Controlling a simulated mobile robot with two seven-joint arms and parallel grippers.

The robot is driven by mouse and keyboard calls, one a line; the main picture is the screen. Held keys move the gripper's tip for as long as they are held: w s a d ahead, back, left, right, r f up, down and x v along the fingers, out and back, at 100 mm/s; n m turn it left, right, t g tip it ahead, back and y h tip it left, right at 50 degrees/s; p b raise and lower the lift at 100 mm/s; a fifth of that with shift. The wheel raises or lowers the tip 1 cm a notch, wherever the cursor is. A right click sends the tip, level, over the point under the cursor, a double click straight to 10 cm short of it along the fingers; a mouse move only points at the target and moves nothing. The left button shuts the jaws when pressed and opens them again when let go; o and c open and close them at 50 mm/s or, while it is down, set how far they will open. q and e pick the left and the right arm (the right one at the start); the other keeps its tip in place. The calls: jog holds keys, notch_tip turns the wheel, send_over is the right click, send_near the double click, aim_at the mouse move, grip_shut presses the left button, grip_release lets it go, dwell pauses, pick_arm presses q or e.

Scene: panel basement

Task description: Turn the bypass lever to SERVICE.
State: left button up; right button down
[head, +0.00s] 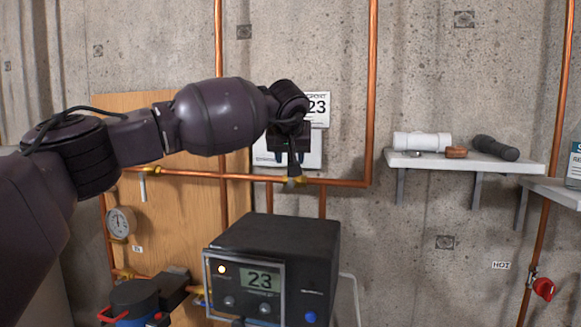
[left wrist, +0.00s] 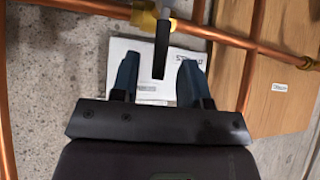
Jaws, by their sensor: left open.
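A black lever (left wrist: 161,52) hangs from a brass valve fitting (left wrist: 150,17) on the copper pipe in the left wrist view. In the head view the brass fitting (head: 293,180) sits on the horizontal pipe, just below my left gripper (head: 290,157). The left gripper is open. Its two blue fingers (left wrist: 159,62) stand on either side of the lever, with a gap visible on both sides. A white printed plate (left wrist: 150,90) is behind the fingers; its lettering is too small and partly covered to read. My right gripper is not in view.
A black box with a display reading 23 (head: 272,250) stands below the pipe. A second valve with a pale handle (head: 144,187) and a gauge (head: 121,223) are left. A vertical copper pipe (head: 371,90) rises right of the gripper. A shelf (head: 460,163) holds several objects.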

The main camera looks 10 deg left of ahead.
pick_arm(q)
jog(key=v, duration=0.6)
jog(key=shift+s+b, duration=0.15)
jog(key=shift+b, duration=0.2)
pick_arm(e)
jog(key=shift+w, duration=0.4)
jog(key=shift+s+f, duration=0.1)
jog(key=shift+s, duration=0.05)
